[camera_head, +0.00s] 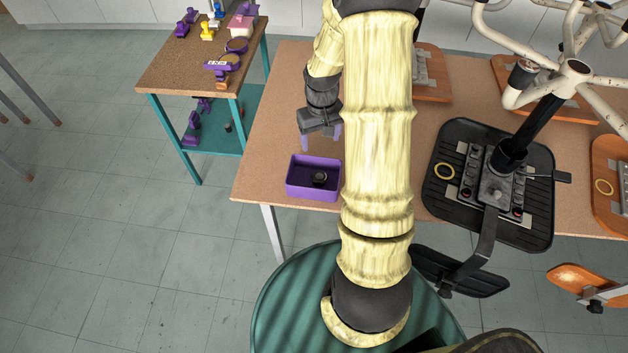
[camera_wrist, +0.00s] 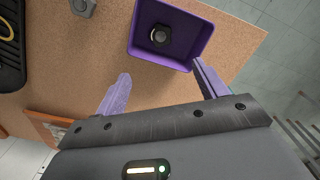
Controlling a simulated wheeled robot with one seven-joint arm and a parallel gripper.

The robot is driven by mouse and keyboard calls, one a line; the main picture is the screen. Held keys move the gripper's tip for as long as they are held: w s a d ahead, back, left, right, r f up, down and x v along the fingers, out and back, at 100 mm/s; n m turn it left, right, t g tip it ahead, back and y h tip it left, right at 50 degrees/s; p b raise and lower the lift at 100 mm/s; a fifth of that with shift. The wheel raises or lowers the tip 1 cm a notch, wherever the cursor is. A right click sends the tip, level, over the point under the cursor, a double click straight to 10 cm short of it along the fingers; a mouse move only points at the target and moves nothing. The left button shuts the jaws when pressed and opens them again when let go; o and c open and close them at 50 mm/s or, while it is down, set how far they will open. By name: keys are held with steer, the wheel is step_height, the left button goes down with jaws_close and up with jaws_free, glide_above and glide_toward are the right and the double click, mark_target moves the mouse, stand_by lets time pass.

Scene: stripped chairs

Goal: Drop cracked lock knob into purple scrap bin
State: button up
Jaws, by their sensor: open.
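The purple scrap bin (camera_head: 299,187) stands on the tan tabletop, left of my arm in the head view. A small black round knob (camera_head: 319,178) lies inside it on the bin floor. In the wrist view the bin (camera_wrist: 208,30) is ahead of my fingers and the knob (camera_wrist: 159,35) rests inside it; no crack can be made out. My gripper (camera_head: 320,143) is open and empty, above the table behind the bin. In the wrist view my gripper's two purple fingers (camera_wrist: 160,85) are spread apart, with bare tabletop between them.
A chair base with a black plate (camera_head: 532,215) and pale metal arms occupies the table's right side. A small side table (camera_head: 180,70) with purple items stands at upper left. Orange boards (camera_head: 430,90) lie on the table behind my arm. Table surface around the bin is clear.

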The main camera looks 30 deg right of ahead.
step_height(320, 180, up, 4)
steer(key=shift+r, duration=0.15)
stand_by(0.8)
steer(key=s+a+r+t, duration=0.1)
steer(key=s+a+r, duration=0.2)
steer(key=s+a, duration=0.3)
steer(key=s+a+r+t, duration=0.1)
steer(key=s+a+r, duration=0.2)
steer(key=s+a, duration=0.3)
steer(key=shift+s+a+r+n+t, duration=0.15)
steer(key=shift+s+a+n+t, duration=0.2)
steer(key=shift+a, duration=0.5)
steer(key=shift+w, duration=0.1)
steer(key=shift+w+d, duration=0.1)
steer(key=shift+w, duration=0.05)
